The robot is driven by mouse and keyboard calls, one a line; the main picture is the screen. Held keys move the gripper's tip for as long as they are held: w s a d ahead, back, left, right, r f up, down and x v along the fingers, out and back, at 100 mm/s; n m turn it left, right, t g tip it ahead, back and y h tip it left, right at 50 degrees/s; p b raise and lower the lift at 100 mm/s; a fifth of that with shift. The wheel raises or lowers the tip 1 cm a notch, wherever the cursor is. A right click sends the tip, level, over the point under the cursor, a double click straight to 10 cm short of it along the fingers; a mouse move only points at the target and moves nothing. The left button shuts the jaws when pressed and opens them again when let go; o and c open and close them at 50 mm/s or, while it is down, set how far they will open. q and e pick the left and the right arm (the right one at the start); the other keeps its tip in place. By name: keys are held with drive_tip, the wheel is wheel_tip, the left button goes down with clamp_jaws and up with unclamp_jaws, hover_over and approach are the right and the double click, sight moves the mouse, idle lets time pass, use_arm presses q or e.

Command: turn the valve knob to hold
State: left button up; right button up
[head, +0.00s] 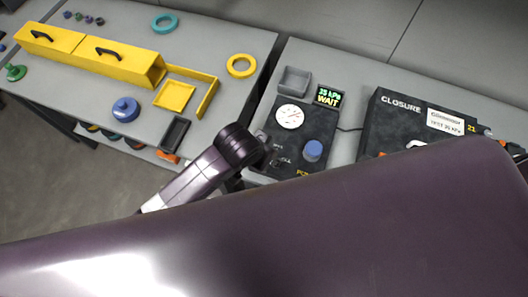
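A dark control panel (318,124) lies on the right table. It carries a round white gauge (290,116), a blue knob (313,150) and a small display (328,97) reading "25 kPa WAIT". Small lettering left of the blue knob is too small to read, so I cannot tell the valve setting or be sure which control is the valve knob. A purple arm link of mine ends in a dark wrist joint at the panel's left edge, left of the blue knob. Neither gripper's fingers can be made out; my large arm link hides the foreground.
A black box marked "CLOSURE" (400,106) stands right of the panel, partly hidden by my arm. A grey open bin (294,81) sits behind the gauge. The left table holds a yellow case (90,54), yellow and teal rings and a blue disc (125,109). A gap separates the tables.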

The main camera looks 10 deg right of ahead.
use_arm(q)
drive_tip(key=shift+v, duration=1.95)
